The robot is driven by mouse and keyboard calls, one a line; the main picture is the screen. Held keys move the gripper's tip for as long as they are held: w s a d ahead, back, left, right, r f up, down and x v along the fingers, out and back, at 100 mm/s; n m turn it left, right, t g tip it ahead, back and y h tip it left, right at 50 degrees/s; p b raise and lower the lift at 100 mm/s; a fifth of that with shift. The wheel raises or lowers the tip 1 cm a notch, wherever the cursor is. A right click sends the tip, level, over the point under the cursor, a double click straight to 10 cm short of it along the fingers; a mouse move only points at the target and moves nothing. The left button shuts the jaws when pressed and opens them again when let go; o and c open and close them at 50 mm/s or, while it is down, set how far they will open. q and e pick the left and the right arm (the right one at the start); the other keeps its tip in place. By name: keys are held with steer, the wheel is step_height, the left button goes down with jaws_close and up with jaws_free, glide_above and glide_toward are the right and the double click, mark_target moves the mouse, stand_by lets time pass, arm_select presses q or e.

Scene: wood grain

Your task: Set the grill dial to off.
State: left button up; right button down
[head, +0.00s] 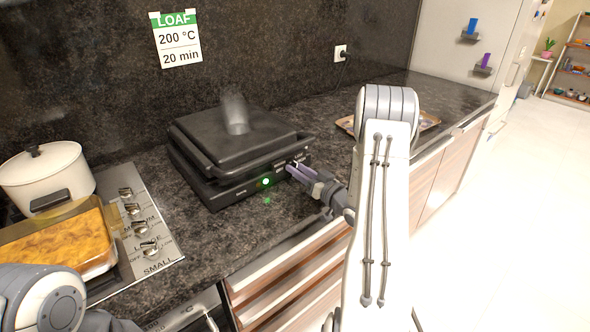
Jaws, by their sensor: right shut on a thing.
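The black grill (234,145) stands on the dark counter with its lid down. A green light (266,181) glows on its front face, with small labels beside it. My right gripper (292,168) is at the right part of the grill's front, shut on what appears to be the grill dial. The dial is hidden by the fingers, so its setting cannot be read. My left arm shows at the lower left corner, and its gripper is not visible.
A white pot (46,178) and a glass dish of yellow food (62,245) stand on the stove (150,272), left of the grill. A tray (428,122) lies partly behind my right arm. A loaf note (178,40) hangs on the wall.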

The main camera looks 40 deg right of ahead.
steer(key=shift+f+n+b, duration=0.15)
steer(key=shift+n+b, duration=1.05)
steer(key=shift+n, duration=0.2)
steer(key=shift+n+b, duration=0.3)
steer(key=shift+n, duration=0.1)
steer(key=shift+n+b, duration=0.5)
steer(key=shift+b, duration=0.15)
steer(key=n+b, duration=0.2)
steer(key=b, duration=0.1)
steer(key=shift+n, duration=0.4)
steer(key=shift+n+b, duration=0.3)
steer(key=shift+n, duration=0.1)
